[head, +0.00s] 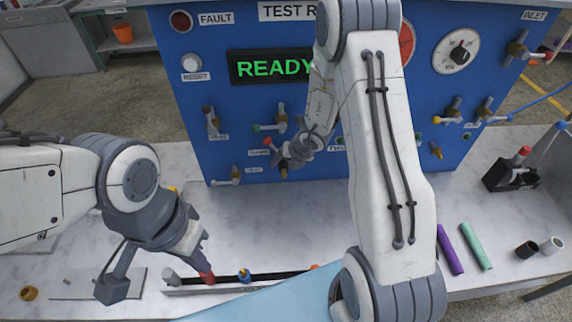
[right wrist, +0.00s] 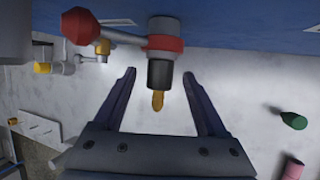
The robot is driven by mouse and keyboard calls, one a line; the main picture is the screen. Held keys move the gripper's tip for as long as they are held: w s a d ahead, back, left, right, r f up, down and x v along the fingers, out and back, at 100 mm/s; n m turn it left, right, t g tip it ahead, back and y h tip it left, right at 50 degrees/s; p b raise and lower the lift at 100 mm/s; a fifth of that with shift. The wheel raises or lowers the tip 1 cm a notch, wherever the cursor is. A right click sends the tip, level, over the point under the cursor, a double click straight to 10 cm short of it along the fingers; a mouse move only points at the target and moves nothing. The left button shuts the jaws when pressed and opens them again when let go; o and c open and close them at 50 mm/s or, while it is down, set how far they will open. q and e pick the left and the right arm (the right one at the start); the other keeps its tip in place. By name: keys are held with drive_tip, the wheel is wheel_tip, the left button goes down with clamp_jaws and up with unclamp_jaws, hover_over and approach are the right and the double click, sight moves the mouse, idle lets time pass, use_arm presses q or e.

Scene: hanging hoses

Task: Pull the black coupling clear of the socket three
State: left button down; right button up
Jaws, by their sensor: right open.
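The black coupling (right wrist: 158,72) hangs below a red collar (right wrist: 163,43) in the right wrist view, with a brass tip at its lower end. My right gripper (right wrist: 159,80) is open, with one finger on each side of the coupling and visible gaps between. In the head view my right gripper (head: 287,158) is at the blue panel, partly hidden by my arm, and the socket label there is too small to read. My left gripper (head: 199,247) is low over the bench, close to a red piece (head: 207,277); its jaw opening is unclear.
The blue panel (head: 220,130) carries several other fittings; its display (head: 271,66) reads READY. A red knob (right wrist: 77,25) on a lever is left of the coupling. A purple tube (head: 450,250) and a green tube (head: 476,246) lie on the bench at right.

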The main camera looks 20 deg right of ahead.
clamp_jaws()
drive_tip(key=shift+s+a+b, duration=0.2)
drive_tip(key=shift+s+b, duration=0.45)
drive_tip(key=shift+b, duration=0.1)
idle(0.8)
drive_tip(key=shift+s+a+b, duration=0.1)
drive_tip(key=shift+s+b, duration=0.35)
drive_tip(key=shift+b, duration=0.05)
drive_tip(key=s+b, duration=0.1)
drive_tip(key=s+a+b, duration=0.1)
drive_tip(key=s, duration=0.1)
drive_tip(key=shift+s+b, duration=0.2)
drive_tip(key=shift+b, duration=0.15)
idle(0.3)
drive_tip(key=shift+s+a+r+p, duration=0.2)
drive_tip(key=shift+s+r+p, duration=0.05)
drive_tip(key=shift+s+r, duration=0.55)
drive_tip(key=shift+s+a+r+p, duration=0.2)
drive_tip(key=shift+s+r, duration=0.45)
drive_tip(key=shift+r, duration=0.1)
